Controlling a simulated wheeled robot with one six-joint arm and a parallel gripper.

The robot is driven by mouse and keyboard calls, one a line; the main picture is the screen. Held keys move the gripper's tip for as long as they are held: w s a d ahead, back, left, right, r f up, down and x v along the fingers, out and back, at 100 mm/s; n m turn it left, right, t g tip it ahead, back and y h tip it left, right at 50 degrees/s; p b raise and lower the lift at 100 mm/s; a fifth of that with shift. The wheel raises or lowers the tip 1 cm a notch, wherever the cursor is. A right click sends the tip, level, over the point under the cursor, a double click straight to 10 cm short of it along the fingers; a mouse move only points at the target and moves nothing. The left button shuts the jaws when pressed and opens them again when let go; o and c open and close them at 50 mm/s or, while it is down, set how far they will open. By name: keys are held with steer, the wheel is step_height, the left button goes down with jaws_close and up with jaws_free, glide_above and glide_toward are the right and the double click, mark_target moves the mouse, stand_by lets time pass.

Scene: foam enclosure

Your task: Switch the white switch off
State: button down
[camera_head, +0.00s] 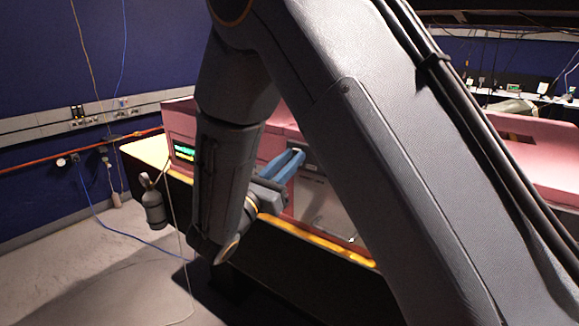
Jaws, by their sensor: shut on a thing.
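My gripper (296,155) has blue fingers and reaches into the pink foam enclosure from the front. It is shut on a small pale part at its fingertips, at the inner side of the enclosure. The part is mostly hidden by the fingers and too small to make out, so I cannot tell whether it is the white switch. No other white switch can be made out inside the enclosure. My own arm crosses the middle of the view and hides much of the enclosure.
The pink foam enclosure (181,121) stands on a dark bench with a yellow-orange front edge (325,244). A small lit display (184,152) is on its left end. A grey bottle-like object (153,207) hangs at the bench's left corner. Bare floor (85,270) lies at left.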

stand_by(0.3)
steer(key=c, duration=1.6)
jaws_free()
steer(key=b+v, duration=0.2)
steer(key=v, duration=0.5)
steer(key=shift+s+a+f, duration=0.1)
steer(key=shift+s+a, duration=0.15)
steer(key=shift+s, duration=0.05)
